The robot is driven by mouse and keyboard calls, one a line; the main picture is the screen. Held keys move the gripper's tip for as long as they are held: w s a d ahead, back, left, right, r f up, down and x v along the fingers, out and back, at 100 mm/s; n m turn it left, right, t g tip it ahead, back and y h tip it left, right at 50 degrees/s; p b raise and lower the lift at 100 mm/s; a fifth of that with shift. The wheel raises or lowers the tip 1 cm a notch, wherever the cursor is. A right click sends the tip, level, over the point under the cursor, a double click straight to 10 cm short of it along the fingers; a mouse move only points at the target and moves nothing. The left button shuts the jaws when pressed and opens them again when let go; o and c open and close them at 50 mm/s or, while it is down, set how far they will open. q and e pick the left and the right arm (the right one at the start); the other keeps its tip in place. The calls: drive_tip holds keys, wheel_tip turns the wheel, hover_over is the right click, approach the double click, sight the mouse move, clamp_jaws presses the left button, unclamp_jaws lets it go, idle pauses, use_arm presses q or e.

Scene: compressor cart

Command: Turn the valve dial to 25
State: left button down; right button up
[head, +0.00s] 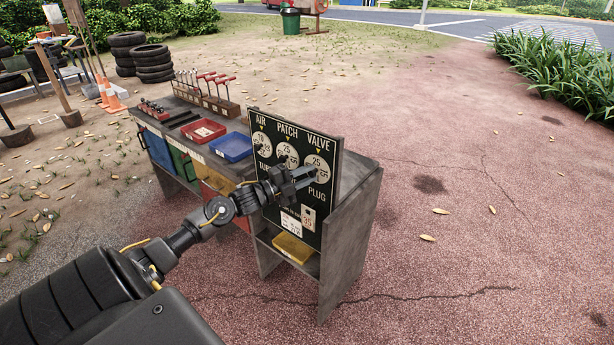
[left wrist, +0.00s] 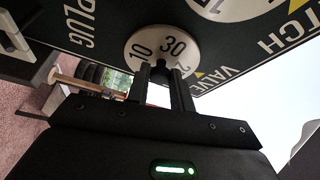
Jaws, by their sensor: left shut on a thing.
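The valve dial (head: 317,163) is a round white disc at the right of the dark board (head: 321,218), under the word VALVE and a small yellow pointer. In the head view 25 shows at its top, by the pointer. My left gripper (head: 309,175) reaches in from the left and covers the dial's lower left. In the left wrist view the valve dial (left wrist: 147,40) shows 10 and 30, and a number starting with 2 partly behind a finger near the pointer. My left gripper's fingers (left wrist: 162,72) are shut at the dial's middle, on its knob, which they mostly hide.
The patch dial (head: 286,148) and air dial (head: 262,143) are to the left on the same board. A red tray (head: 203,130), a blue tray (head: 232,147) and red-handled tools (head: 213,82) stand on the cart. A yellow tray (head: 294,248) lies below the board. Open ground lies right.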

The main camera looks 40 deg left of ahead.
drive_tip(key=shift+s, duration=0.1)
use_arm(q)
drive_tip(key=c, duration=1.3)
unclamp_jaws()
drive_tip(key=shift+o, duration=0.5)
use_arm(e)
drive_tip(key=shift+s+f, duration=0.1)
drive_tip(key=shift+s, duration=0.4)
use_arm(q)
drive_tip(key=shift+s, duration=0.1)
drive_tip(key=v, duration=1)
drive_tip(key=shift+s, duration=0.3)
use_arm(e)
drive_tip(key=shift+w+a+r, duration=0.15)
drive_tip(key=shift+r, duration=0.15)
use_arm(q)
drive_tip(key=shift+a, duration=0.15)
use_arm(e)
drive_tip(key=shift+w, duration=0.15)
